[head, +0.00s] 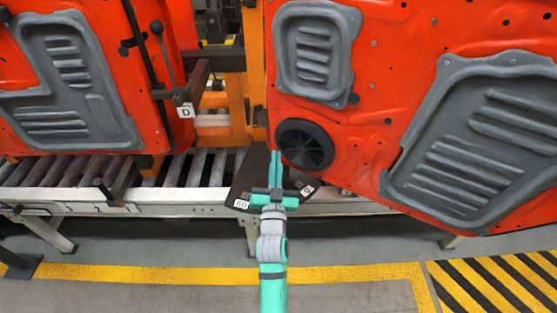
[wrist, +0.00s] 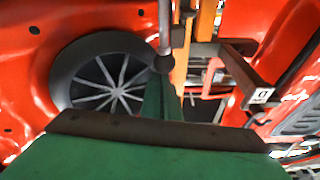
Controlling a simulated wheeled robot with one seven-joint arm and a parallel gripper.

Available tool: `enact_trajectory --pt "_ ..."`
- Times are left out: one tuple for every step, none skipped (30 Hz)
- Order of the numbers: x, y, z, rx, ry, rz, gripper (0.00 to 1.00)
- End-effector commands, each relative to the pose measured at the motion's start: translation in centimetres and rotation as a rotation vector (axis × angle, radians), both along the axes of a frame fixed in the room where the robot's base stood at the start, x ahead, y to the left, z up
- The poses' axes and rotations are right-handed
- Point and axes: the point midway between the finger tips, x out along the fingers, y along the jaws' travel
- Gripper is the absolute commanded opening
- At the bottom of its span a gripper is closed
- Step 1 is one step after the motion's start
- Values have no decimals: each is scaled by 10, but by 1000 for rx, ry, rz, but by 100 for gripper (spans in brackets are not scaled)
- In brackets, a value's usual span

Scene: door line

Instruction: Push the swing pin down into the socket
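My gripper (head: 276,156) has its two green fingers side by side with almost no gap, just left of the round black speaker on the red door. In the wrist view, the gripper (wrist: 164,82) has its fingertips close to the dark ball on a slim grey rod (wrist: 164,28), which looks like the swing pin. I cannot tell whether they touch. The pin is not distinct in the head view, where my fingers cover that spot. A dark fan-shaped plate (head: 247,178) with small white number labels lies behind and below my gripper. I cannot make out the socket.
The red door (head: 395,85) with its black speaker (head: 305,146) is close on the right. A roller conveyor (head: 60,175) runs behind. The floor in front is clear.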

Motion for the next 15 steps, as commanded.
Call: enact_trajectory --pt "1 0 -11 -1 23 -1 0" --pt "1 1 -11 -1 23 -1 0" --pt "1 1 -11 -1 24 -1 0" --pt "1 1 -10 0 25 0 0" --pt "1 1 -10 0 24 1 0" --pt "1 1 -7 0 23 1 0" --pt "1 1 -5 1 23 2 0" --pt "1 2 -2 1 22 3 0" --pt "2 2 4 0 19 4 0" --pt "2 2 9 1 16 6 0" --pt "2 2 14 0 14 8 0" --pt "2 2 21 1 10 8 0" --pt "2 2 26 1 8 9 0" --pt "2 1 31 0 6 10 0" --pt "2 1 38 1 3 11 0"
